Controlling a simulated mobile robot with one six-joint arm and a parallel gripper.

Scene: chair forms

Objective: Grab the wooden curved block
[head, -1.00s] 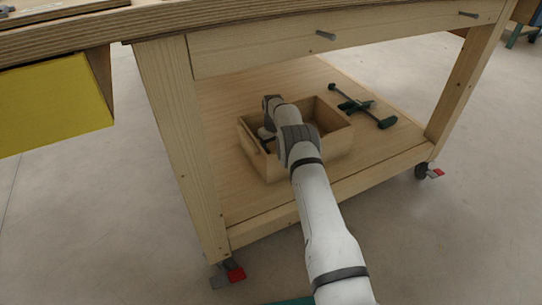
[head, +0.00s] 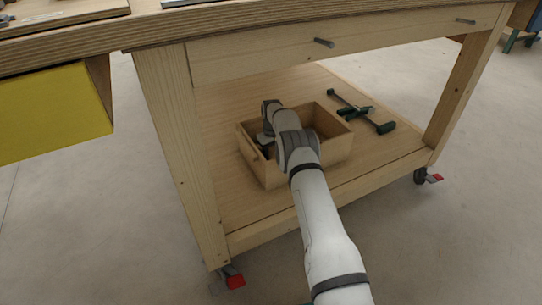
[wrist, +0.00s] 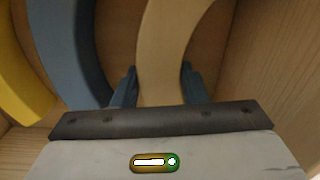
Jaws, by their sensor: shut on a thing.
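In the wrist view, a light wooden curved block (wrist: 165,45) stands between the two blue fingers of my gripper (wrist: 160,85). The fingers are shut on it from both sides. The block's far end runs out of the top of the view. In the head view, my arm reaches into a wooden box (head: 333,148) on the lower shelf of the workbench. My gripper's fingers and the block are hidden there by the arm and the box walls.
A blue curved piece (wrist: 68,50) and a yellow curved piece (wrist: 18,85) lie left of the block inside the box. A box wall (wrist: 270,70) is close on the right. A dark green clamp (head: 362,111) lies on the shelf right of the box. The benchtop (head: 240,15) hangs above.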

